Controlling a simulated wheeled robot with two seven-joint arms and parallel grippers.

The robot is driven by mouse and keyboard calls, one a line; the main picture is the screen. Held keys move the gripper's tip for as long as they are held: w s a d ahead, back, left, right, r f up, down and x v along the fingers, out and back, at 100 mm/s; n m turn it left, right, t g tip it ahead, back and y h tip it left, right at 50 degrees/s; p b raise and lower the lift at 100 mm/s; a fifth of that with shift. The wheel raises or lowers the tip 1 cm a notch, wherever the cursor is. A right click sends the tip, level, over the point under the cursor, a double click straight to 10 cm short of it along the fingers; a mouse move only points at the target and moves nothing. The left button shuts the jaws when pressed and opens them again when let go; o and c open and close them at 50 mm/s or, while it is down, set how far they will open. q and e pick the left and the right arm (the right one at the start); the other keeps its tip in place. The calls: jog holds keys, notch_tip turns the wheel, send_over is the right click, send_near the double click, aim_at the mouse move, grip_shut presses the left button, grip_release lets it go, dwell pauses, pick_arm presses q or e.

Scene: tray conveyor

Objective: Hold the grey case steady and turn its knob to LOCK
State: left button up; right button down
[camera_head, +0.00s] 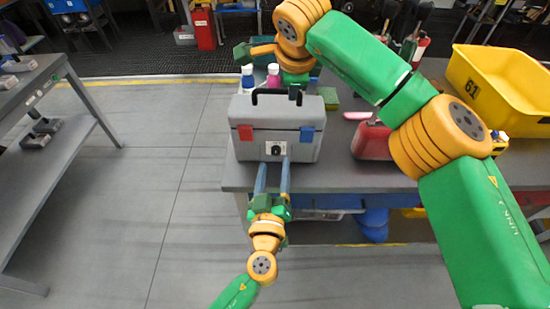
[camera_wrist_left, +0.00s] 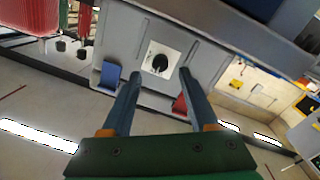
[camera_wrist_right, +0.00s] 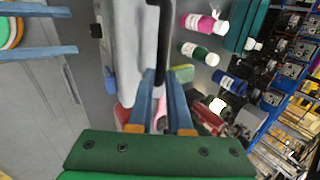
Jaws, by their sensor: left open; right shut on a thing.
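The grey case (camera_head: 245,143) stands closed on the grey table, with a blue latch, a red latch and a black handle (camera_head: 256,95) on its lid. Its black knob (camera_head: 276,150) sits on a white plate on the front and shows in the left wrist view (camera_wrist_left: 160,63). Any marks on the plate are too small to read. My left gripper (camera_head: 273,163) is open in front of the case, its fingertips on either side of the knob with gaps to it. My right gripper (camera_wrist_right: 160,72) is above the case, shut on the handle; its fingertips are mostly hidden in the head view.
Bottles (camera_head: 247,77) stand behind the case. A red container (camera_head: 371,141) and a yellow crate (camera_head: 490,75) are on the table to the right. Another grey table (camera_head: 45,85) stands at the left, with clear floor between the tables.

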aim_at(276, 154)
pick_arm(q)
jog(key=w, duration=0.3)
jog(key=shift+w+d, duration=0.1)
jog(key=shift+w, duration=0.2)
pick_arm(e)
jog(key=shift+f, duration=0.1)
pick_arm(q)
jog(key=shift+c, duration=0.2)
grip_shut()
